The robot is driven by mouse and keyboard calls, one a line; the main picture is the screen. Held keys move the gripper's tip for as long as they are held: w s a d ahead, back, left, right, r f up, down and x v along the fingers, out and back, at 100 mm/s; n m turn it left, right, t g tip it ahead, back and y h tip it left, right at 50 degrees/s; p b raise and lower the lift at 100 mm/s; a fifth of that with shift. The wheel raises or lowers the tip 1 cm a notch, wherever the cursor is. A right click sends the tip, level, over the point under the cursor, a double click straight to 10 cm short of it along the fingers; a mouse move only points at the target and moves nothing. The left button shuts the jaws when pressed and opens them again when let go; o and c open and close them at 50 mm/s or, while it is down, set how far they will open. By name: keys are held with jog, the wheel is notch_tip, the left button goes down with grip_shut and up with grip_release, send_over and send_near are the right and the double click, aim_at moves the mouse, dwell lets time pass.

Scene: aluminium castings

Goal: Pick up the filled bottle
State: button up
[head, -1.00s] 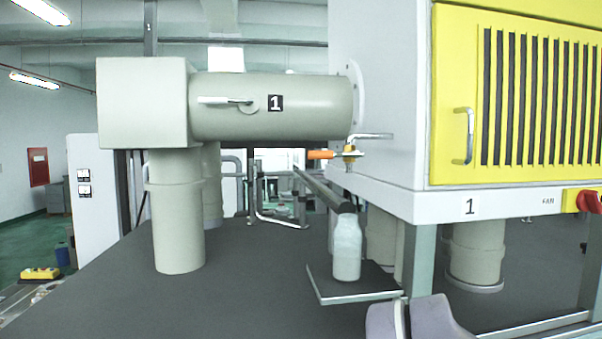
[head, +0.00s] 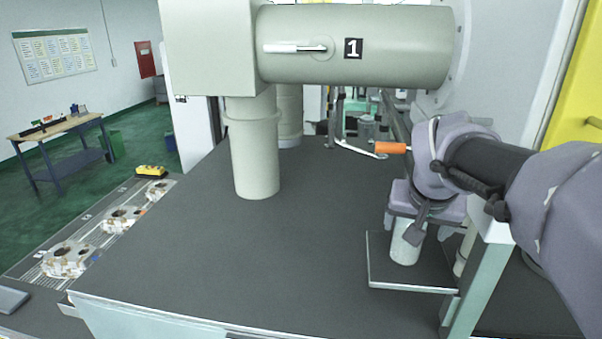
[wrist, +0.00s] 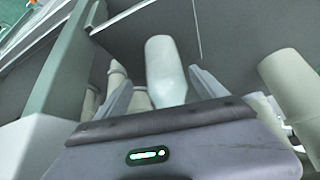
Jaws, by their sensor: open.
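The white filled bottle (head: 405,247) stands upright on a small dark shelf plate (head: 412,285) at the right of the head view. My gripper (head: 415,222) is directly over it and hides its upper part. In the wrist view the bottle (wrist: 166,66) lies between the two grey fingers of my gripper (wrist: 162,85). The fingers are apart, with the bottle's near end between them. I see a gap on the right side; contact on the left cannot be told.
A metal post (head: 478,275) rises right of the shelf. The dark tabletop (head: 300,250) left of it is clear. Several castings (head: 68,258) lie far left.

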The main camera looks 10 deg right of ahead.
jog(key=shift+w+a+f+b, duration=0.1)
jog(key=shift+f+b, duration=0.2)
jog(key=shift+f, duration=0.4)
jog(key=x, duration=0.1)
jog(key=b+x, duration=0.1)
jog(key=x, duration=0.2)
jog(key=shift+w+a+f+b, duration=0.15)
jog(key=shift+a+b, duration=0.1)
jog(key=shift+b, duration=0.15)
jog(key=shift+w+d, duration=0.1)
jog(key=shift+w, duration=0.1)
jog(key=shift+s, duration=0.3)
jog(key=c, duration=0.4)
jog(key=shift+r, duration=0.25)
jog(key=c, duration=1.3)
